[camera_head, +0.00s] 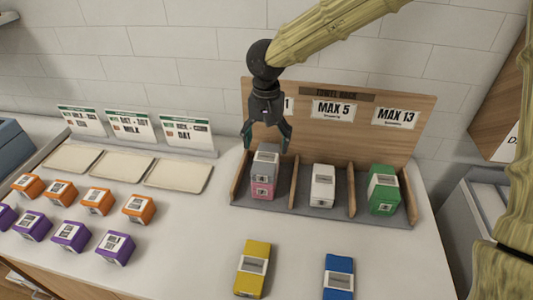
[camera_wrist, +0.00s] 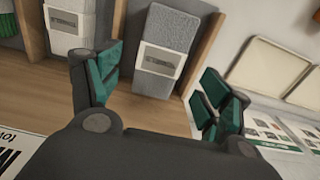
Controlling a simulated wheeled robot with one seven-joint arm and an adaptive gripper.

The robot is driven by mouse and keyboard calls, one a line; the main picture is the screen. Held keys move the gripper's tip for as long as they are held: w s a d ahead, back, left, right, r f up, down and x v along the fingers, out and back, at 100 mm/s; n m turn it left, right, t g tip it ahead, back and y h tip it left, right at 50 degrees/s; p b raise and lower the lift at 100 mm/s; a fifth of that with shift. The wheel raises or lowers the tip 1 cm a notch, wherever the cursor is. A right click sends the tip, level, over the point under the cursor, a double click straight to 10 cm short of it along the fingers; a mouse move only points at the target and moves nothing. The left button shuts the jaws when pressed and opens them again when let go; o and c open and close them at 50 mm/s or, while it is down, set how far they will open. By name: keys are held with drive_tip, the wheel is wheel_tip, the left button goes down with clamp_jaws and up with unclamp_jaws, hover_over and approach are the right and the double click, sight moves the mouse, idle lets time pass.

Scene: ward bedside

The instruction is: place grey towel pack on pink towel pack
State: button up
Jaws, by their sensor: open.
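The grey towel pack (camera_head: 266,159) sits on the pink towel pack (camera_head: 262,187) in the left compartment of the wooden towel rack (camera_head: 420,150). In the wrist view the grey pack (camera_wrist: 168,42) shows between and beyond the fingers; the pink pack cannot be made out there. My gripper (camera_head: 266,142) is just above and behind the grey pack in the head view. Its fingers (camera_wrist: 152,92) are spread apart and hold nothing. Whether a finger still touches the pack is hard to tell.
A white pack (camera_head: 322,186) and a green pack (camera_head: 383,190) stand in the other rack compartments. A yellow pack (camera_head: 252,268) and a blue pack (camera_head: 338,277) lie in front. Orange boxes (camera_head: 96,201), purple boxes (camera_head: 72,236) and shallow trays (camera_head: 178,174) are at left.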

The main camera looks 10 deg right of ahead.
sight(266, 157)
wheel_tip(266, 157, up, 6)
drive_tip(key=shift+b, duration=0.3)
